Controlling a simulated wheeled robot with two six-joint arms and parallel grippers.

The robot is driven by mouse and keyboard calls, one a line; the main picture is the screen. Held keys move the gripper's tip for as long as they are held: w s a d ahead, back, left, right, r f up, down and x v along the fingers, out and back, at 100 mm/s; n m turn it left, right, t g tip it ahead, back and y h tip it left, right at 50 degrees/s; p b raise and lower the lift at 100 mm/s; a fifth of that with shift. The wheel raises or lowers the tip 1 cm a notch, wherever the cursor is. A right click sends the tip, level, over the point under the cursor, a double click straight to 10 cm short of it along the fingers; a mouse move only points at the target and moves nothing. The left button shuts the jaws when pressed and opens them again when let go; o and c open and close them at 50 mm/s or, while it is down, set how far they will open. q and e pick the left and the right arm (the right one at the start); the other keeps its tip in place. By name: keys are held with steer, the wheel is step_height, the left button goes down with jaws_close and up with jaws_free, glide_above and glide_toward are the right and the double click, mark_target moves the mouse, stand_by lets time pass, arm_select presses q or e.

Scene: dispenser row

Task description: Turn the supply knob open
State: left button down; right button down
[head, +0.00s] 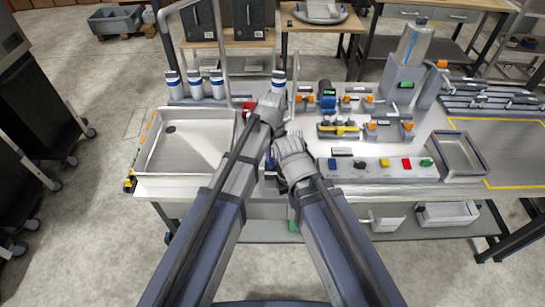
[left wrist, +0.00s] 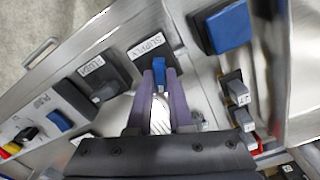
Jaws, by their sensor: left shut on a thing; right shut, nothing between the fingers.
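In the left wrist view, the supply knob (left wrist: 159,67) is a small blue handle on a dark block. The white SUPPLY label (left wrist: 147,46) is beside it. My left gripper (left wrist: 160,80) has its two purple fingers on either side of the blue handle and is shut on it.
A second labelled dark knob (left wrist: 105,88) sits beside the supply knob. A larger blue part (left wrist: 227,27) is close on the other side. A sink (head: 190,145) lies left of my arms. A button panel (head: 375,168) and a small basin (head: 458,155) are on the right.

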mark_target(272, 159)
arm_select(q)
steer(key=shift+n, duration=2.3)
steer(key=c, duration=0.8)
jaws_free()
step_height(272, 159, up, 8)
steer(key=p, duration=0.8)
steer(key=shift+f, duration=0.1)
